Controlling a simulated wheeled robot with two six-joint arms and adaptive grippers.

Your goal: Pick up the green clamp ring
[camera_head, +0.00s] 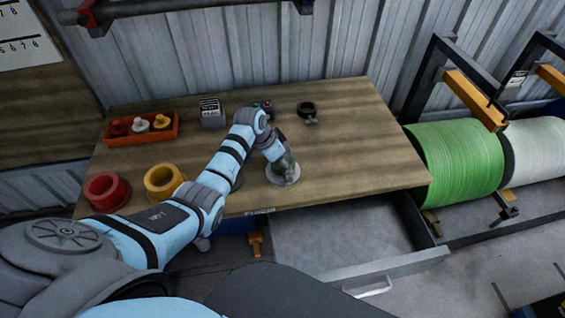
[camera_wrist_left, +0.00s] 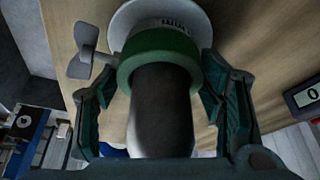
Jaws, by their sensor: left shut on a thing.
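The green clamp ring (camera_wrist_left: 160,45) shows in the left wrist view with a grey wing screw (camera_wrist_left: 84,50) on its left. My left gripper (camera_wrist_left: 160,75) has one finger on each side of the ring and is shut on it. A white disc (camera_wrist_left: 150,14) is just beyond the ring. In the head view the left gripper (camera_head: 281,165) is low over the front of the table, and the white disc (camera_head: 287,180) shows beneath it. The ring is mostly hidden there. Whether ring and disc touch is unclear. My right gripper is not in view.
A red ring (camera_head: 103,194) and a yellow ring (camera_head: 160,184) stand at the table's front left. An orange tray (camera_head: 161,136), a grey display box (camera_head: 211,114) and a black clamp ring (camera_head: 306,108) lie farther back. An open drawer (camera_head: 340,235) juts out below the front edge.

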